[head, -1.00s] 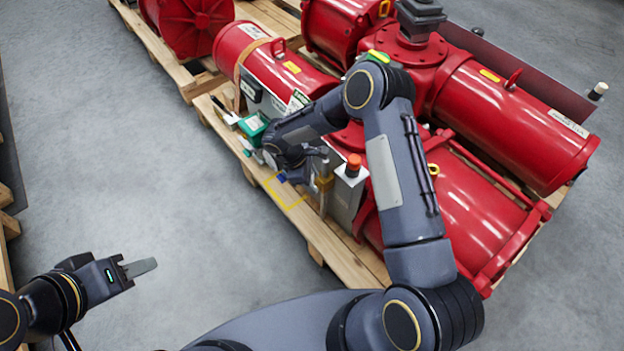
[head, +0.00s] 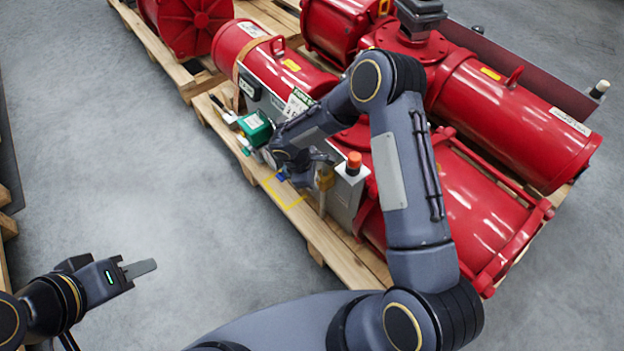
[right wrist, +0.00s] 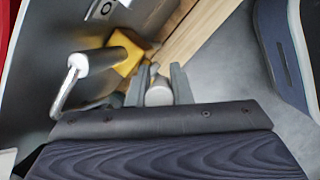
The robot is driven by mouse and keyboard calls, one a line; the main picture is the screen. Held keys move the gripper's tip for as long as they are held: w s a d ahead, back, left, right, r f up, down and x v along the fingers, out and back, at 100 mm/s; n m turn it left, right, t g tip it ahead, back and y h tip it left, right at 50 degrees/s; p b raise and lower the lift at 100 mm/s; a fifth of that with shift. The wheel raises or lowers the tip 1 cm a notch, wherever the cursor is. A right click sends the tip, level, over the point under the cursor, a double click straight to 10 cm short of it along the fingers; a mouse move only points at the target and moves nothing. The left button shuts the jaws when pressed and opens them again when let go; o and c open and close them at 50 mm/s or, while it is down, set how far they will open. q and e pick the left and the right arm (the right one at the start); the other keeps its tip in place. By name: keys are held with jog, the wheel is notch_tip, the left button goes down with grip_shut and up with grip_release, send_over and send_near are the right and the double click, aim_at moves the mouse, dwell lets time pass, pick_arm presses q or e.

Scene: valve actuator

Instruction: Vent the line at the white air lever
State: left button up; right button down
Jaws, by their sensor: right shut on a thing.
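A white, round-ended piece (right wrist: 158,93), which looks like the air lever, sits between the two grey fingers of my right gripper (right wrist: 160,84) in the right wrist view. The fingers are shut on it. A yellow block (right wrist: 131,54) is just beyond the fingertips. In the head view my right gripper (head: 318,163) is at the grey panel's front, beside the yellow block (head: 325,179); my arm hides much of this spot. My left gripper (head: 144,267) is over bare floor at lower left, far from the lever. Its fingers overlap, so its opening cannot be seen.
A grey box with an orange-red button (head: 354,161) stands right of my right gripper. A green box (head: 256,128) is to the left. Large red cylinders (head: 510,125) fill the pallet (head: 327,238). A bent metal handle (right wrist: 72,78) is close left in the wrist view. Floor at left is clear.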

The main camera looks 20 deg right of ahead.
jog(key=t+b, duration=0.1)
jog(key=b, duration=0.2)
jog(key=s+t+y+b, duration=0.1)
jog(key=b, duration=0.3)
jog(key=s+d+f+t+b, duration=0.1)
jog(key=b, duration=0.2)
jog(key=shift+s+m+t+y+b, duration=0.15)
jog(key=shift+m+t+y+b, duration=0.15)
jog(key=shift+m+t+b, duration=0.1)
jog(key=shift+f, duration=0.1)
